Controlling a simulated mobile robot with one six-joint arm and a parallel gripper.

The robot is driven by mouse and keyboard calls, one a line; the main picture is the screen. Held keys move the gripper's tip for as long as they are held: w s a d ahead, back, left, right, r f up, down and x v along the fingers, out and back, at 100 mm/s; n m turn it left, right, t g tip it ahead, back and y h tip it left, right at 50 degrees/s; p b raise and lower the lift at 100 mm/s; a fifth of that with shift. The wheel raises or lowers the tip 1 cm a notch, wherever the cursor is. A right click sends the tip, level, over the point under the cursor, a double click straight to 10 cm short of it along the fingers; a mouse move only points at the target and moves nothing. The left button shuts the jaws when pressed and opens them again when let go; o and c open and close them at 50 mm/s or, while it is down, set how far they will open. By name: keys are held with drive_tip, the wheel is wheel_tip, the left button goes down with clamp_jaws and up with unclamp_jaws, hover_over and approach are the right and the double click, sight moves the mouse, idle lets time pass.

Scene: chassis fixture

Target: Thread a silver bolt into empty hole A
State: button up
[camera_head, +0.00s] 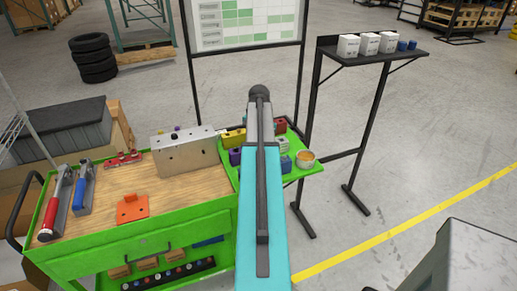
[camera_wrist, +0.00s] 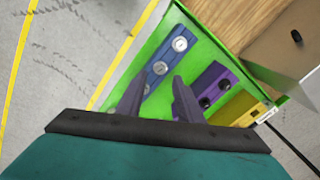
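The chassis (camera_head: 185,155), a grey metal box with small dark holes in its front face, stands on the wooden cart top. Its edge shows in the wrist view (camera_wrist: 285,58), with one dark hole or plug. I cannot read any hole label. In the wrist view a blue block (camera_wrist: 172,60) on the green shelf holds round silver bolts (camera_wrist: 180,44), one more of them (camera_wrist: 160,68) nearer my fingers. My gripper (camera_wrist: 159,84) is open, its two fingers apart above the near end of the blue block, with nothing seen held. In the head view my arm hides the gripper.
A purple block (camera_wrist: 212,85) with dark bolts and a yellow block (camera_wrist: 240,106) lie beside the blue block. An orange plate (camera_head: 132,209) and hand tools lie on the cart. A tall stand (camera_head: 372,52) is at right.

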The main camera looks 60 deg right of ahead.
drive_tip(key=shift+f+b, duration=0.55)
drive_tip(key=shift+f, duration=0.65)
drive_tip(key=shift+f+b, duration=0.4)
drive_tip(key=shift+f, duration=1.2)
drive_tip(key=shift+r, duration=0.2)
idle(0.6)
clamp_jaws()
drive_tip(key=shift+r+p, duration=0.1)
drive_tip(key=shift+p, duration=0.2)
drive_tip(key=shift+r+p, duration=2.2)
drive_tip(key=shift+r, duration=1.2)
